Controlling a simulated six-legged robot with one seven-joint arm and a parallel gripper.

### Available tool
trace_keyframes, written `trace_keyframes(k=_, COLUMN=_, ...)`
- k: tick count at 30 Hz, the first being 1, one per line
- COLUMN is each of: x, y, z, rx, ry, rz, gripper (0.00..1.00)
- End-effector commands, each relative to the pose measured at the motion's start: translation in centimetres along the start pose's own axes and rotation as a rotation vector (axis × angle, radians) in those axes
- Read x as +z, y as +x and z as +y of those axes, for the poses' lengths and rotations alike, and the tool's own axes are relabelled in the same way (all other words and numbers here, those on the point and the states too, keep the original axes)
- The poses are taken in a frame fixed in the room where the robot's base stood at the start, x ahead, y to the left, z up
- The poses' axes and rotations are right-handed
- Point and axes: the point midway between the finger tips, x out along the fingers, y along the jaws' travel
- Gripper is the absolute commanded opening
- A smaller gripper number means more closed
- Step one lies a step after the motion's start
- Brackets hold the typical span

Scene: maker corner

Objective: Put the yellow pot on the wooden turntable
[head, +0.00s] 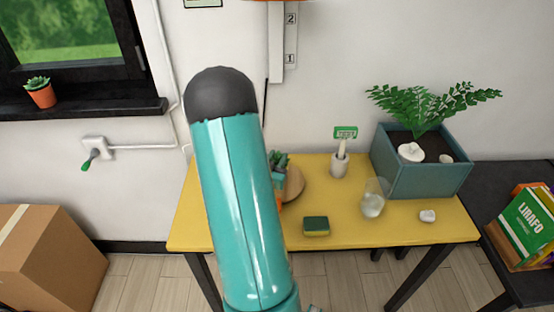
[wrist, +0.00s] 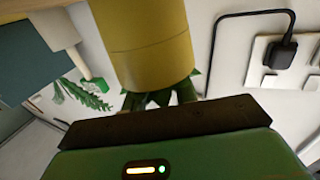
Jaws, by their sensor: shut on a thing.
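The yellow pot (wrist: 148,45) fills the upper middle of the wrist view, which looks upside down. Green leaves (wrist: 160,97) show at its lower end in the picture, close to my gripper (wrist: 158,103). My gripper is shut on the pot; its fingertips are mostly hidden. In the head view my teal arm hides the gripper and the yellow pot. A round brown wooden disc, seemingly the turntable (head: 295,184), shows on the yellow table just right of my arm, partly hidden.
The yellow table (head: 345,240) holds a small plant (head: 278,160), a sponge (head: 316,225), a glass (head: 373,200), a white lump (head: 428,216), a cup with a green tag (head: 340,166) and a teal planter (head: 420,178). A cardboard box (head: 48,258) stands at left.

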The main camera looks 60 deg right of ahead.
Motion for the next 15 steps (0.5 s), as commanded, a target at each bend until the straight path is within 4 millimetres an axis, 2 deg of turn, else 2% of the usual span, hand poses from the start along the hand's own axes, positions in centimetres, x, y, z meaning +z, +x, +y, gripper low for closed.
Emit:
trace_keyframes(k=13, x=0.59, y=0.01, z=0.03, rx=0.001, ry=0.001, rz=0.003, gripper=0.0)
trace_keyframes(k=14, x=0.58, y=0.0, z=0.05, rx=0.001, ry=0.001, rz=0.001, gripper=0.34)
trace_keyframes(k=15, x=0.57, y=0.0, z=0.05, rx=0.001, ry=0.001, rz=0.001, gripper=0.42)
